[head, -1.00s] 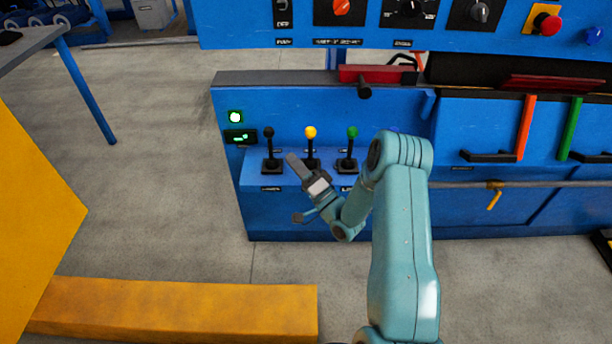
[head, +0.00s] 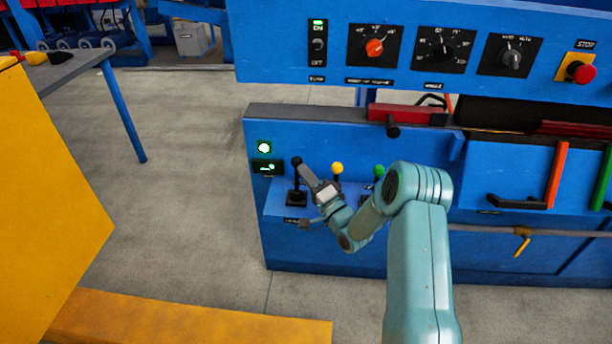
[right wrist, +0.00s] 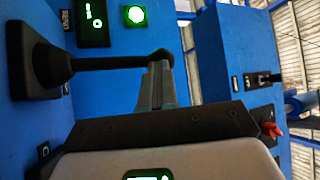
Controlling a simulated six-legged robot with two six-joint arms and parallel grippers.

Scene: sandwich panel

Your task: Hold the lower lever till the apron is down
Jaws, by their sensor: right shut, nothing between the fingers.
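A row of levers stands on the blue machine's front shelf: a black-knobbed lever (head: 296,185), a yellow-knobbed one (head: 336,168) and a green-knobbed one (head: 378,171). Their small labels are too small to read, so I cannot tell which is the lower lever. My right gripper (head: 304,172) is shut and empty, its tips right beside the black knob. In the right wrist view, the black lever (right wrist: 110,62) reaches to the fingertips (right wrist: 155,78); touching or just apart, I cannot tell. My arm partly hides the other levers. I cannot pick out the apron. My left gripper is not in view.
A green lamp (head: 264,147) and a lit green switch (head: 268,166) are left of the levers. An overhanging blue panel (head: 280,40) carries dials and a red stop button (head: 581,72). A yellow block (head: 45,190) stands at the left. Grey floor (head: 190,200) is clear.

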